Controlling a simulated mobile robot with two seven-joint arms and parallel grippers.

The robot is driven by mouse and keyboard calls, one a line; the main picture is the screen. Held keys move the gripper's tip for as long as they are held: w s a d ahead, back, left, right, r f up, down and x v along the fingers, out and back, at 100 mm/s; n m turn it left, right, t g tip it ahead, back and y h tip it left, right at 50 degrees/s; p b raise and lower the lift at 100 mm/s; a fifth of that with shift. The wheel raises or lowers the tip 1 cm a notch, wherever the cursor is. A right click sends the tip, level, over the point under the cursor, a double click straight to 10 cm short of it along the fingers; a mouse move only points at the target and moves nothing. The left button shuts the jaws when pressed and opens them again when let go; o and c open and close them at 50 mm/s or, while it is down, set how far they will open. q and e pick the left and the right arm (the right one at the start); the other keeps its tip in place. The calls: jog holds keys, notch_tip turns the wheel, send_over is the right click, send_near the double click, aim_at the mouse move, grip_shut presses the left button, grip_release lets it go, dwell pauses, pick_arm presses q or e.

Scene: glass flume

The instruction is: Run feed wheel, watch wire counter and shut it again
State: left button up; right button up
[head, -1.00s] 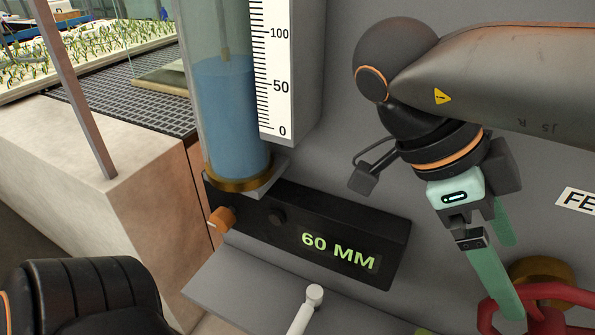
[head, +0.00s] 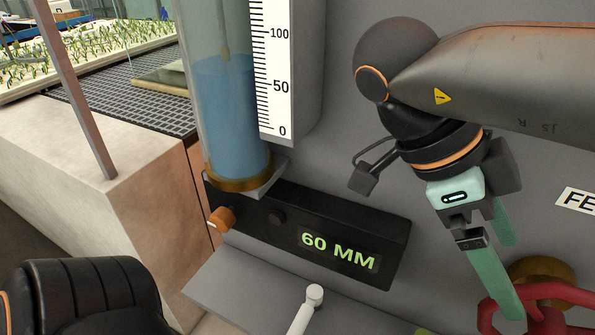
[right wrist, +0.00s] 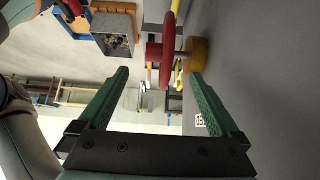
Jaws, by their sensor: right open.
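The red feed wheel (head: 545,292) with its brass hub (head: 540,268) is on the grey panel at the lower right of the head view, partly cut off. My right gripper (head: 512,283) is open, its green fingers over the near side of the wheel. In the right wrist view the wheel (right wrist: 168,45) shows edge-on, ahead of the open fingertips (right wrist: 160,73) and between their lines; contact cannot be told. The black counter box (head: 285,258) has a lit display (head: 339,251) reading "60 MM". My left gripper is not in view.
A glass tube (head: 231,130) of blue water stands above the box beside a white scale (head: 275,70) marked 0, 50 and 100. An orange knob (head: 222,219) is on the box's left. A grey ledge (head: 235,290) and a white-tipped lever (head: 313,296) are below.

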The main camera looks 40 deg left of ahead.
dwell(0.8)
jog(key=g+y+b, duration=0.3)
jog(key=y, duration=0.5)
send_near(553, 328)
notch_tip(553, 328, down, 10)
jog(key=shift+s+a+f, duration=0.1)
jog(key=shift+s, duration=0.05)
jog(key=shift+c, duration=0.3)
grip_shut()
dwell(0.3)
